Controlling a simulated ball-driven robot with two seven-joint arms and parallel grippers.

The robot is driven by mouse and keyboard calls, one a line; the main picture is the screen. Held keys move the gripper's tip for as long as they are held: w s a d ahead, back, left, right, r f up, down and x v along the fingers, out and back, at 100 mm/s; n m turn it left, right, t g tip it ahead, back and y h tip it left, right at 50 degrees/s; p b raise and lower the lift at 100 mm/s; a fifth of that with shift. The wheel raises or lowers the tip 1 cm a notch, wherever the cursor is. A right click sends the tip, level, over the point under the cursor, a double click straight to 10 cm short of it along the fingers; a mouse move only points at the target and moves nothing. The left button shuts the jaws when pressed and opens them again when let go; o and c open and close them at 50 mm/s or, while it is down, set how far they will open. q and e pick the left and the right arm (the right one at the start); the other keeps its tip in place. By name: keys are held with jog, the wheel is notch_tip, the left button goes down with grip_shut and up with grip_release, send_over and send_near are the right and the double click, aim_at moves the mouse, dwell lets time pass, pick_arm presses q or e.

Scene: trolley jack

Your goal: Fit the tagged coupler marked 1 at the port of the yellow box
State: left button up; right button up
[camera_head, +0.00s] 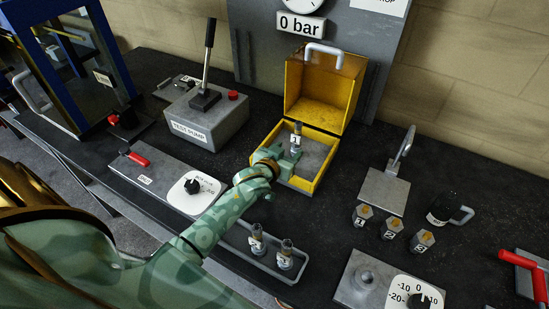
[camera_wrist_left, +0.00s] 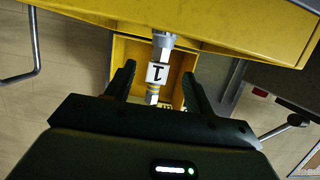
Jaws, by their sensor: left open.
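The yellow box (camera_head: 325,82) stands open at the back, lid raised. The coupler marked 1 (camera_head: 296,138) is upright at the box; its white tag reads 1 in the left wrist view (camera_wrist_left: 159,73). There its far end meets a grey fitting at the yellow wall (camera_wrist_left: 220,20); I cannot tell whether it is seated. My left gripper (camera_head: 288,155) is open at the box. In the left wrist view its fingers (camera_wrist_left: 160,88) stand on either side of the coupler, with gaps visible. My right gripper is out of view.
Two other tagged couplers (camera_head: 257,240) stand in a grey tray (camera_head: 240,246) in front. Several numbered hex pieces (camera_head: 392,229) stand at the right. The grey test pump (camera_head: 207,120) with an upright lever is left of the box. A dial plate (camera_head: 375,285) lies at front right.

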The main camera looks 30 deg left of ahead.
pick_arm(q)
jog(key=p+v, duration=0.1)
jog(key=v, duration=0.8)
